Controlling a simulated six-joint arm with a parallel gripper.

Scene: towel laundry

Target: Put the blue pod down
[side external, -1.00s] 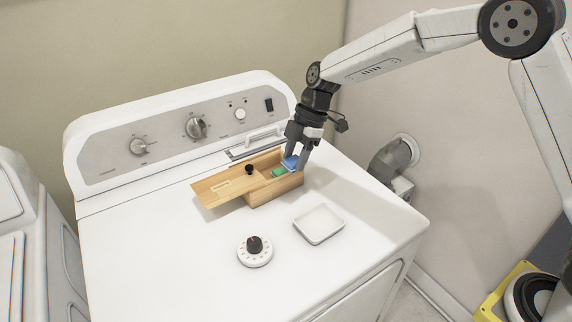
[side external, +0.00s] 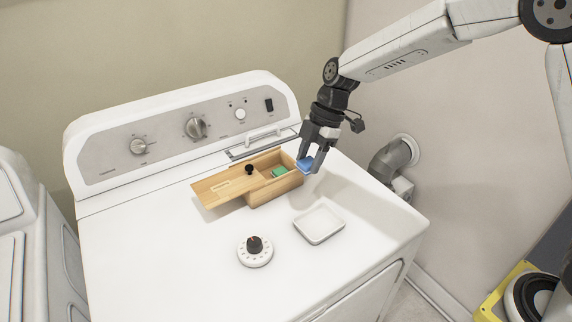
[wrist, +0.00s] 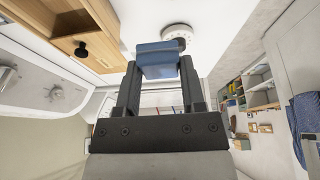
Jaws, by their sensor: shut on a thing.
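The blue pod (side external: 306,163) is held between the fingers of my gripper (side external: 312,165), just off the right end of the wooden box and above the dryer top. In the wrist view the blue pod (wrist: 157,60) fills the gap between the fingertips of my gripper (wrist: 158,72). The wooden box (side external: 274,195) has its lid (side external: 226,188) slid to the left, with a black knob (side external: 249,169). A green pod (side external: 279,172) lies inside the open part. A shallow white tray (side external: 319,224) stands empty in front of the box.
A white dial timer (side external: 255,251) with a dark knob sits left of the tray. The dryer's control panel (side external: 190,130) rises behind the box. The dryer top (side external: 170,250) is clear at the front left. A vent pipe (side external: 392,160) is on the wall at right.

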